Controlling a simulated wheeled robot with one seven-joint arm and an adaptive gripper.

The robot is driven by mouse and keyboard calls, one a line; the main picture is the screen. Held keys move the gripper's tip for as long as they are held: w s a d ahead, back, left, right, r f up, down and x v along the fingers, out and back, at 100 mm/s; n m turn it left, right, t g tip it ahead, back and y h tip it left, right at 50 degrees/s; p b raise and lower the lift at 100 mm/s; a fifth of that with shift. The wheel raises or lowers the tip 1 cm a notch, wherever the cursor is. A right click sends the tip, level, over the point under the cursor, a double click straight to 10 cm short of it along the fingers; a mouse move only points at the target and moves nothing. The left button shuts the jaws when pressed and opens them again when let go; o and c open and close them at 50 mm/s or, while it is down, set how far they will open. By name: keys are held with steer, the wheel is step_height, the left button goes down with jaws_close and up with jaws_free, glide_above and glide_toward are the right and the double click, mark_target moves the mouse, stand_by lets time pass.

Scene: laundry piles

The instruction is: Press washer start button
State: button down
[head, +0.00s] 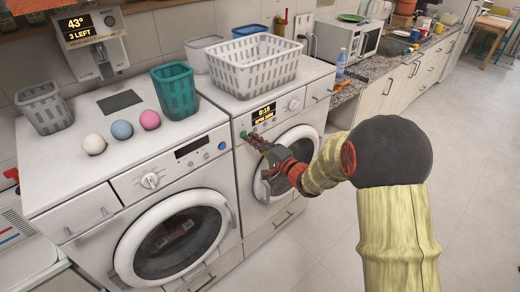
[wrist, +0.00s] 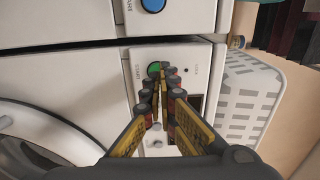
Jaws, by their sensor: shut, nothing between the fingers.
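The right washer (head: 288,125) has a lit display (head: 264,114) reading 0:15 above a smaller line of text. Its green start button (wrist: 153,69) is on the front panel, near the panel's left end in the head view (head: 243,134). My gripper (head: 250,139) is shut and empty, pointing at that panel. In the wrist view my gripper's fingertips (wrist: 161,72) are right at the green button and overlap its edge. I cannot tell whether they touch it or stop just short.
The left machine (head: 150,160) has a blue button (head: 221,146), also in the wrist view (wrist: 153,4). A white basket (head: 253,68) stands on the right washer. A teal basket (head: 175,92), a grey basket (head: 45,108) and three balls (head: 122,129) are on the left machine. Floor at right is clear.

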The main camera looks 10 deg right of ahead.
steer(key=shift+w+a, duration=0.25)
steer(key=shift+w, duration=0.25)
steer(key=shift+w+a+r+p, duration=0.2)
steer(key=shift+w+a+p, duration=0.2)
steer(key=shift+w+p, duration=0.2)
steer(key=shift+r, duration=0.1)
